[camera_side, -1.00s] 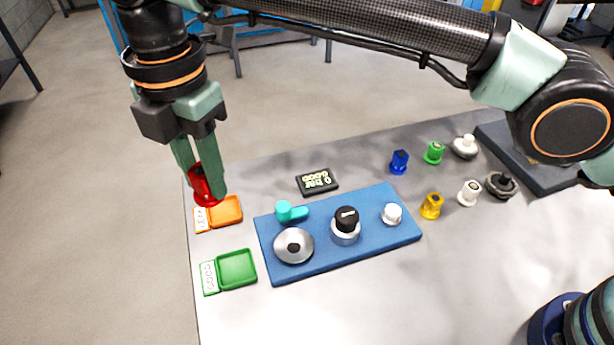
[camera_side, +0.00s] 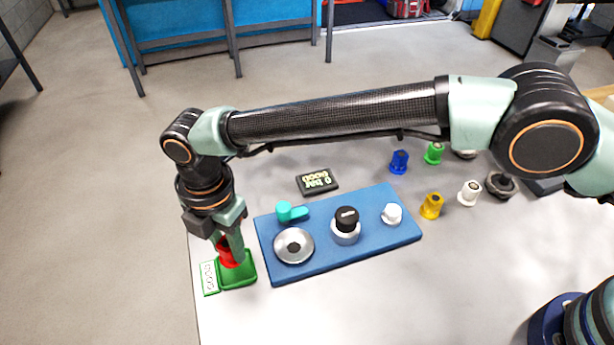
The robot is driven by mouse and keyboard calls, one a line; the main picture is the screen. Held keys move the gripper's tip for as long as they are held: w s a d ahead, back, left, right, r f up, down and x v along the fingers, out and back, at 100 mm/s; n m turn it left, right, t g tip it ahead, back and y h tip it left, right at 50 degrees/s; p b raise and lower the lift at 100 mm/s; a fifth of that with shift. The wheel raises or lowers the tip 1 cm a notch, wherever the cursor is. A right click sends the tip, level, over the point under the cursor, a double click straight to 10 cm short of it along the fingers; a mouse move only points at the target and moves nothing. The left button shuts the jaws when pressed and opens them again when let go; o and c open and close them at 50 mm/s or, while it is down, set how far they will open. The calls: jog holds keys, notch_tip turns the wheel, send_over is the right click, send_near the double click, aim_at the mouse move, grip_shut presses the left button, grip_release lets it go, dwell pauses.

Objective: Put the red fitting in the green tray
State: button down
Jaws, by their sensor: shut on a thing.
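The red fitting (camera_side: 225,254) is between the fingers of my gripper (camera_side: 232,256), which is shut on it. The fitting is over the green tray (camera_side: 238,283), within its outline in this view. I cannot tell whether it touches the tray floor. The fingers hide part of the fitting and the back of the tray. A green label plate (camera_side: 209,278) reading GOOD lies at the left of the tray.
A blue panel (camera_side: 325,255) with a silver disc (camera_side: 294,246), a black knob (camera_side: 346,219), a teal lever (camera_side: 290,212) and a white knob (camera_side: 392,214) lies right of the tray. Behind it is a small display (camera_side: 317,181). Several coloured fittings stand farther right. The orange tray is hidden behind my arm.

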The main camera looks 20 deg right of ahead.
aim_at(232, 259)
jog(key=shift+f, duration=2)
jog(key=shift+f, duration=0.1)
jog(key=c, duration=0.8)
grip_release()
jog(key=shift+c, duration=0.2)
